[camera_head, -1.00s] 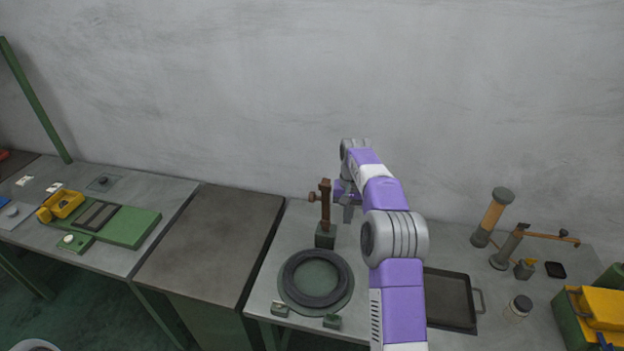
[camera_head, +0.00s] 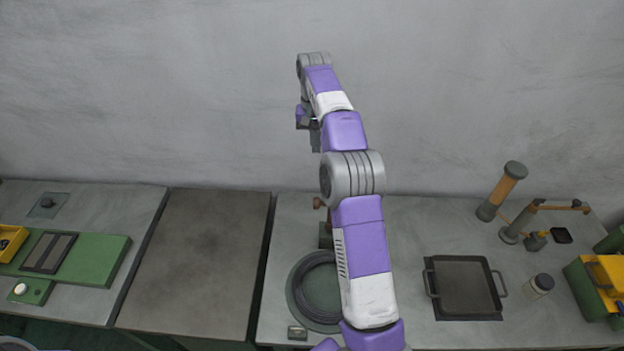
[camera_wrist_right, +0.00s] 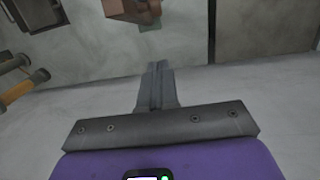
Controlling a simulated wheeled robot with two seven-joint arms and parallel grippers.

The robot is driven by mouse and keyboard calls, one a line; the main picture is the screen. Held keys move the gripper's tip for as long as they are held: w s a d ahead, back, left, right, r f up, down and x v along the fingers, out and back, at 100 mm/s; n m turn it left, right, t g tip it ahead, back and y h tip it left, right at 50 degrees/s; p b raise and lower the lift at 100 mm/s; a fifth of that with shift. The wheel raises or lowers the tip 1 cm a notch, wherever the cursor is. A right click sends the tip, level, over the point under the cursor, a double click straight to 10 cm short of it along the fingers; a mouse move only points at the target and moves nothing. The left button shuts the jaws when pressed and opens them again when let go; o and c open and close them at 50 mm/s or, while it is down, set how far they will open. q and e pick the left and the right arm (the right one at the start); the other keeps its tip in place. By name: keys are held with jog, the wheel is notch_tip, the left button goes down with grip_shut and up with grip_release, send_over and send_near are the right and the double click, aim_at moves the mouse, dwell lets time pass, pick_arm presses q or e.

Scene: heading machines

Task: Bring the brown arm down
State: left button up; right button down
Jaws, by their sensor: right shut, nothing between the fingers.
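The brown arm (camera_head: 319,203) stands on the heading machine, and only its side knob and a little of its edge show beside my right arm. Its dark green base block (camera_head: 326,236) shows partly below. The machine's round plate with a dark ring (camera_head: 303,292) lies in front, its right part hidden by my arm. My right gripper (camera_head: 315,138) is raised against the wall, above the machine, apart from it. In the right wrist view its fingers (camera_wrist_right: 157,85) are together and empty; a brown piece, likely the arm (camera_wrist_right: 128,14), shows at the top edge. My left gripper is out of view.
On the right are a black tray (camera_head: 464,286), a post with an orange sleeve (camera_head: 502,190), a grey post with a brown bar (camera_head: 515,228), a jar (camera_head: 540,286) and a green and yellow box (camera_head: 592,290). The brown-grey tabletop (camera_head: 200,255) at left is bare.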

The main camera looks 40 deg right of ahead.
jog(key=s+a+f+b, duration=0.2)
jog(key=s+f, duration=0.1)
jog(key=f, duration=0.9)
jog(key=shift+s+f, duration=0.2)
jog(key=shift+f, duration=0.05)
jog(key=shift+a, duration=0.15)
